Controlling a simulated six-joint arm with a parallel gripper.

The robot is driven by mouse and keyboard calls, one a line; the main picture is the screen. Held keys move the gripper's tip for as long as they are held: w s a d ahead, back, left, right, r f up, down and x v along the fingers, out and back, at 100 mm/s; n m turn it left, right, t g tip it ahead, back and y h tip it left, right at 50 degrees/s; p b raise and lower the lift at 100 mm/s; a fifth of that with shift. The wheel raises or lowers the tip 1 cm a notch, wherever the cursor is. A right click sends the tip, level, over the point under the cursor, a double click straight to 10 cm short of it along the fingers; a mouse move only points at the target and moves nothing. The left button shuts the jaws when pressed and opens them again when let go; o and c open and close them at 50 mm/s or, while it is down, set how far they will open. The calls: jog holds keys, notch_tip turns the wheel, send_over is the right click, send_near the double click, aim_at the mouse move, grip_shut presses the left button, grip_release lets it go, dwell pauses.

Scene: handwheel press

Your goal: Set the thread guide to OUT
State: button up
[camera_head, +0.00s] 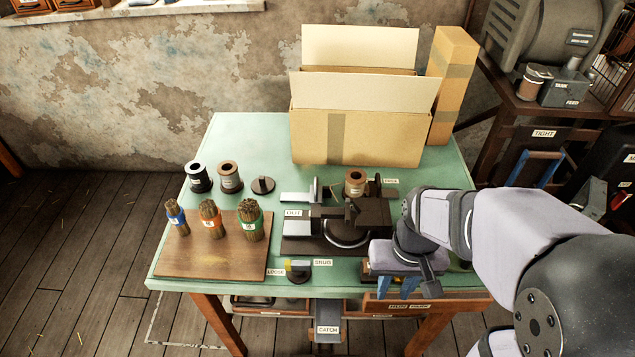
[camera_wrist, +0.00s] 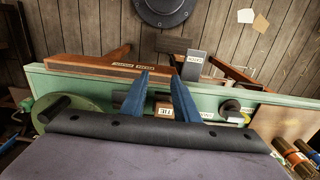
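The dark press (camera_head: 375,215) stands on the green table with a brown spool (camera_head: 356,176) on top. A white OUT label (camera_head: 293,213) is at its left side, between two pale metal plates (camera_head: 297,198). I cannot tell which part is the thread guide or how it is set. My gripper (camera_head: 396,290) is at the table's front edge, right of and in front of the press, blue fingers pointing down. In the wrist view the fingers (camera_wrist: 160,78) are apart with nothing between them. My arm hides the press's right front.
Several tied bundles sit on a wooden board (camera_head: 190,262) at left. A cardboard box (camera_head: 360,125) stands at the back. In the wrist view a green wheel (camera_wrist: 82,122) is left of the fingers.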

jog(key=shift+y, duration=0.4)
jog(key=w+a+r, duration=0.1)
jog(key=w, duration=0.5)
jog(key=w+a+r+p, duration=0.1)
jog(key=w+a+r, duration=0.1)
jog(key=w, duration=0.4)
jog(key=w+a+r, duration=0.2)
jog(key=w, duration=0.4)
jog(key=shift+w+a+r+p, duration=0.15)
jog(key=shift+a+p, duration=0.05)
jog(key=shift+p, duration=0.15)
jog(key=y+p, duration=0.1)
jog(key=p, duration=0.1)
send_near(316, 186)
jog(key=d, duration=0.1)
jog(key=shift+a, duration=0.4)
jog(key=shift+a+f+p, duration=0.25)
jog(key=shift+f+p, duration=0.1)
jog(key=shift+f, duration=0.85)
jog(key=shift+a+f+p, duration=0.25)
jog(key=shift+f+p, duration=0.15)
jog(key=shift+f, duration=0.85)
jog(key=shift+a+f+p, duration=0.2)
jog(key=shift+f+p, duration=0.15)
jog(key=shift+f, duration=0.85)
grip_shut()
